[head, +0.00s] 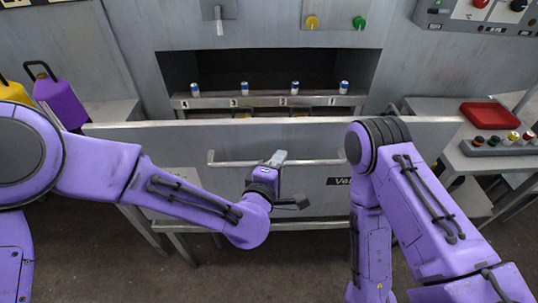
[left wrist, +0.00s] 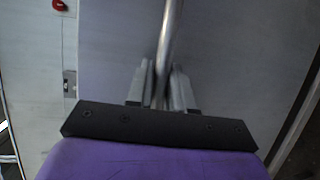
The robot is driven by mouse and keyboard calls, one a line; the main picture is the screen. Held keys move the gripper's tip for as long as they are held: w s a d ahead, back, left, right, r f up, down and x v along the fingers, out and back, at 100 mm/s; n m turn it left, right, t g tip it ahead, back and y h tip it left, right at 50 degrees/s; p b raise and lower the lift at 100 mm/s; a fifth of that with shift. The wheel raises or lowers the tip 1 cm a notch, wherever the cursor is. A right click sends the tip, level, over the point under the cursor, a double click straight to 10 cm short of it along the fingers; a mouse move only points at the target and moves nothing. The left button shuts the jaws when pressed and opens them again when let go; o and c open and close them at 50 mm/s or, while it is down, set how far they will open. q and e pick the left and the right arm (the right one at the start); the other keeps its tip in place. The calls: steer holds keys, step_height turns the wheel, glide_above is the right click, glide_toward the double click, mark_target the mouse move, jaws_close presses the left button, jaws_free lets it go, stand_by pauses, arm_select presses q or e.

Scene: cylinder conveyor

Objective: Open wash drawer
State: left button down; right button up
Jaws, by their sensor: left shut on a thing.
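The wash drawer (head: 150,145) has a wide grey front panel across the middle of the head view. A long metal bar handle (head: 232,164) runs along the panel. My left gripper (head: 277,158) is shut on this handle, near its middle. In the left wrist view the handle (left wrist: 170,38) passes between the two fingers of my left gripper (left wrist: 163,80). A narrow gap shows behind the drawer's top edge, with small yellow bits partly visible in it. My right arm covers the drawer's right part, and my right gripper is out of the picture.
Several white-and-blue cylinders (head: 294,88) stand on a numbered shelf (head: 262,101) in the recess behind the drawer. A red tray (head: 489,115) lies on the right side table. A purple jug (head: 62,102) stands at the left. Bare floor shows below the drawer.

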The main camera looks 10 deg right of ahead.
arm_select(q)
steer(key=shift+s, duration=0.1)
stand_by(0.3)
steer(key=c, duration=1.1)
jaws_free()
steer(key=b+v, duration=0.2)
steer(key=v, duration=0.8)
steer(key=shift+s+a, duration=0.2)
